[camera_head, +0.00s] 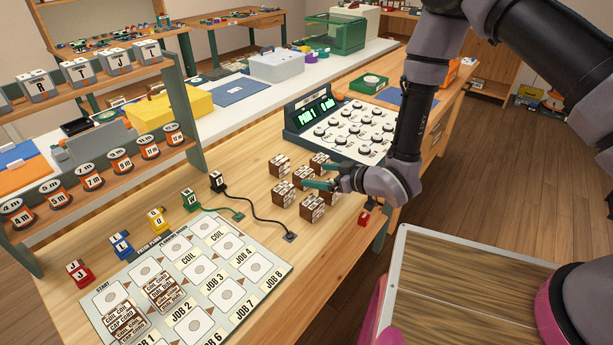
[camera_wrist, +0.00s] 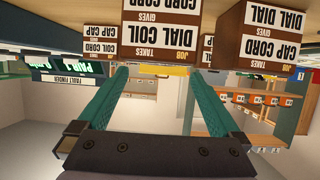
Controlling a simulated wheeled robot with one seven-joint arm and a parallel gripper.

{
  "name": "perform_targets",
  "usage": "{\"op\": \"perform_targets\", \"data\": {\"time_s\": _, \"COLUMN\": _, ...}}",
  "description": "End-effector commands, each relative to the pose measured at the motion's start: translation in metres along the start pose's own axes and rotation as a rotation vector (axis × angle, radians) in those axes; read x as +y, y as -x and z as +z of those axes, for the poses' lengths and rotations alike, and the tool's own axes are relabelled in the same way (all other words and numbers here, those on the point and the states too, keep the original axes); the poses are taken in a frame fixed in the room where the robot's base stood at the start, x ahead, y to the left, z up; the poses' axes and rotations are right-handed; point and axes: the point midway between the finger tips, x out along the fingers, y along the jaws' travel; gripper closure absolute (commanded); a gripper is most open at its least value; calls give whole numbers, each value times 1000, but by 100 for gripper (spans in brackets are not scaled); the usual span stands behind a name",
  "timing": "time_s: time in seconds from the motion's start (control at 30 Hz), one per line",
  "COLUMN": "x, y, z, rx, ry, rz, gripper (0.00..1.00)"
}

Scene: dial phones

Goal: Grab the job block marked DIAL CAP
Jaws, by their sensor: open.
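Several brown job blocks with white labels stand in a cluster on the wooden table; in the head view one is at the cluster's front (camera_head: 312,208) and one at its left (camera_head: 281,167). Their labels are too small to read there. My gripper (camera_head: 314,176) is open among them, its teal fingers low and pointing left. In the wrist view, which is upside down, a block reading DIAL COIL (camera_wrist: 172,35) stands ahead of the open fingers (camera_wrist: 162,72). A second block, reading DIAL DIAL (camera_wrist: 275,20), is to its right. I cannot make out a DIAL CAP label on any block.
The console (camera_head: 350,125) with round dials stands behind the cluster. A black cord (camera_head: 258,217) lies left of the blocks. The planning board (camera_head: 185,280) covers the table's front left.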

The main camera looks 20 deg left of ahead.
Motion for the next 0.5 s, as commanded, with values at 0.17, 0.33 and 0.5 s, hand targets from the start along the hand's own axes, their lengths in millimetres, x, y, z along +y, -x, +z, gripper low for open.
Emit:
{"op": "perform_targets", "data": {"time_s": 0.17, "x": 0, "y": -15, "z": 1, "rx": -1, "ry": 1, "rz": 0, "gripper": 0}}
{"op": "perform_targets", "data": {"time_s": 0.33, "x": 2, "y": -36, "z": 4, "rx": -1, "ry": 2, "rz": 0, "gripper": 0}}
{"op": "perform_targets", "data": {"time_s": 0.5, "x": 4, "y": -59, "z": 6, "rx": -1, "ry": 1, "rz": 0, "gripper": 0}}
